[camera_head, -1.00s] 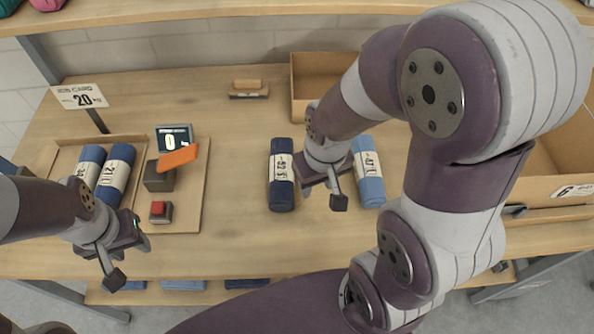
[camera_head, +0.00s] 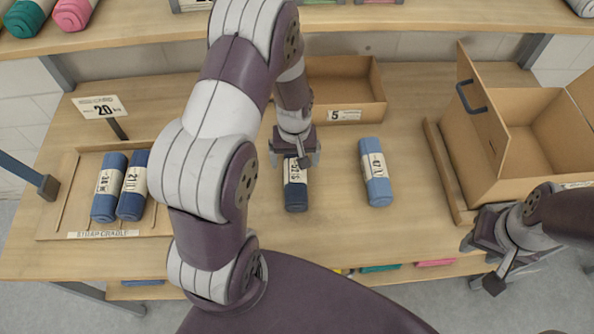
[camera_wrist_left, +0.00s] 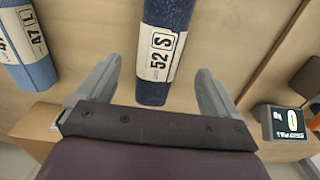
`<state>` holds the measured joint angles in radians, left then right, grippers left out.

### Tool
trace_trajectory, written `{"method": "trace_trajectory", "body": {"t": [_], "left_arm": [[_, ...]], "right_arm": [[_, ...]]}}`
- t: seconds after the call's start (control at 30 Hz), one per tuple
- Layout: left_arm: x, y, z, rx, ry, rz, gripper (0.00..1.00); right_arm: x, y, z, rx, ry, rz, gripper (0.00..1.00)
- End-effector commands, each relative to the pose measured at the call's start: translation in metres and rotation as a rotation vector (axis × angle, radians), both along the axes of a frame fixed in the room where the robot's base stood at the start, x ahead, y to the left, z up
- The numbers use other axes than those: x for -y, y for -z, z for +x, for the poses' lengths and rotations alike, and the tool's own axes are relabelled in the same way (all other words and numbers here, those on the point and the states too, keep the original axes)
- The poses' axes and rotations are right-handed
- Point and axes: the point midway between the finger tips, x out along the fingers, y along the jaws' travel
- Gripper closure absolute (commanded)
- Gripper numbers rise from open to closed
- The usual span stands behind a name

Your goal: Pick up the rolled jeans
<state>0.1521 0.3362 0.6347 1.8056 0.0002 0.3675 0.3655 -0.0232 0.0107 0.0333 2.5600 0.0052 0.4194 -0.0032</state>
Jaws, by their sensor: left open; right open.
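A dark blue rolled pair of jeans with a white "52 S" label (camera_head: 296,190) lies on the table, with its far end under my left gripper. My left gripper (camera_head: 295,155) is open above that end. In the left wrist view the roll (camera_wrist_left: 165,50) lies between the spread fingers (camera_wrist_left: 158,75), with nothing gripped. A lighter blue roll labelled 47 (camera_head: 376,172) lies to the right, apart from the gripper. My right gripper (camera_head: 490,262) is open and empty at the table's front right.
A cardboard box marked 5 (camera_head: 350,95) stands behind the rolls. A larger open box (camera_head: 520,140) stands at the right. A sign reading 20 (camera_head: 100,107) stands back left. A small display (camera_wrist_left: 290,123) shows in the wrist view. Table between the lighter roll and the large box is clear.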

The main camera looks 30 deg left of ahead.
Motion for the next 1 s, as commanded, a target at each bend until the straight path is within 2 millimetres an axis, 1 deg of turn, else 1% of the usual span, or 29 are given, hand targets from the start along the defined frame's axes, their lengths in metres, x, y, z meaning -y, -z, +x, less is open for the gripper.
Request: {"method": "trace_trajectory", "body": {"t": [0.07, 0.17, 0.23, 0.3, 0.4, 0.57, 0.6, 0.67, 0.7, 0.77, 0.8, 0.83, 1.0], "left_arm": [[0.000, 0.006, 0.000, -0.001, 0.001, 0.000, 0.06], [0.002, 0.021, -0.003, -0.004, 0.002, 0.000, 0.06], [0.002, 0.035, -0.004, -0.003, 0.002, -0.001, 0.06], [0.002, 0.048, -0.003, -0.001, 0.002, 0.000, 0.06], [0.002, 0.057, -0.002, 0.001, 0.002, 0.000, 0.06], [0.002, 0.058, -0.002, 0.003, 0.002, 0.001, 0.06], [0.002, 0.058, -0.002, 0.003, 0.002, 0.001, 0.10], [0.002, 0.057, -0.002, 0.002, 0.002, 0.000, 0.29], [0.002, 0.057, -0.002, 0.002, 0.002, 0.000, 0.42], [0.002, 0.057, -0.002, 0.002, 0.002, 0.000, 0.62], [0.002, 0.057, -0.002, 0.002, 0.002, 0.000, 0.75], [0.002, 0.057, -0.002, 0.002, 0.002, 0.000, 0.82], [0.002, 0.057, -0.002, 0.003, 0.002, 0.001, 0.82]], "right_arm": [[0.000, -0.004, 0.000, 0.000, 0.000, 0.000, 0.57], [0.000, -0.015, 0.000, 0.000, 0.000, 0.000, 0.57], [0.000, -0.021, 0.000, 0.000, 0.000, 0.000, 0.57], [0.000, -0.020, 0.000, 0.000, 0.000, 0.000, 0.57], [0.000, -0.021, 0.000, 0.000, 0.000, 0.000, 0.57], [0.000, -0.020, 0.000, 0.000, 0.000, 0.000, 0.57], [0.000, -0.020, 0.000, 0.000, 0.000, 0.000, 0.57], [0.000, -0.020, 0.000, 0.000, 0.000, 0.000, 0.57], [0.000, -0.020, 0.000, 0.000, 0.000, 0.000, 0.57], [0.000, -0.020, 0.000, 0.000, 0.000, 0.000, 0.57], [0.000, -0.020, 0.000, 0.000, 0.000, 0.000, 0.57], [0.000, -0.020, 0.000, 0.000, 0.000, 0.000, 0.57], [0.000, -0.020, 0.000, 0.000, 0.000, 0.000, 0.57]]}}
